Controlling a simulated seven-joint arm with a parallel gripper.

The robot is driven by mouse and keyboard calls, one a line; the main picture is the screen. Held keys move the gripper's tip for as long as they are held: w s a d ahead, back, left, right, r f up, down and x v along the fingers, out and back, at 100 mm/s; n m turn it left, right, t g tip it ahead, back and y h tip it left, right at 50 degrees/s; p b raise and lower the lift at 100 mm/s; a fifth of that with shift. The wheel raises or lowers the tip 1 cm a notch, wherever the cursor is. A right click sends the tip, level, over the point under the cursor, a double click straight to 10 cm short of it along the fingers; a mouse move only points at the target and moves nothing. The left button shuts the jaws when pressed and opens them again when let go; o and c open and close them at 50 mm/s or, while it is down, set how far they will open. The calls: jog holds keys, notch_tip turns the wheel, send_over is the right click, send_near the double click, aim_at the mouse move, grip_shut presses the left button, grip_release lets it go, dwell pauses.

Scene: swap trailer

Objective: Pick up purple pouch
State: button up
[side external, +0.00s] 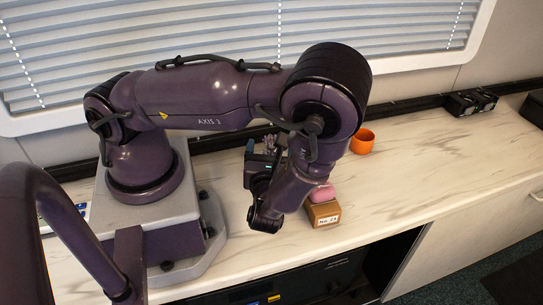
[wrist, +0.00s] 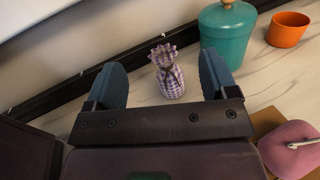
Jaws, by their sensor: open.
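The purple pouch (wrist: 170,80) is a small checked bag with a gathered, ruffled top. It stands upright on the pale marbled counter near the wall in the wrist view. My gripper (wrist: 161,65) is open, with its two blue-grey fingers apart on either side of the pouch in that picture. No contact with the pouch shows, and the remaining distance is hard to judge. In the side external view the pouch top (side external: 269,142) shows just beyond my gripper (side external: 265,151), and the hand hides its lower part.
A teal lidded pot (wrist: 228,38) stands right of the pouch, near an orange cup (wrist: 288,29). A pink object (side external: 322,193) rests on a labelled brown block (side external: 323,214) at the counter's front. Black boxes (side external: 470,102) sit far right. The counter's right side is largely clear.

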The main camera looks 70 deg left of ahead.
aim_at(272, 153)
notch_tip(272, 153, down, 7)
jog(key=shift+r, duration=0.1)
jog(key=shift+x, duration=3.8)
jog(key=c, duration=1)
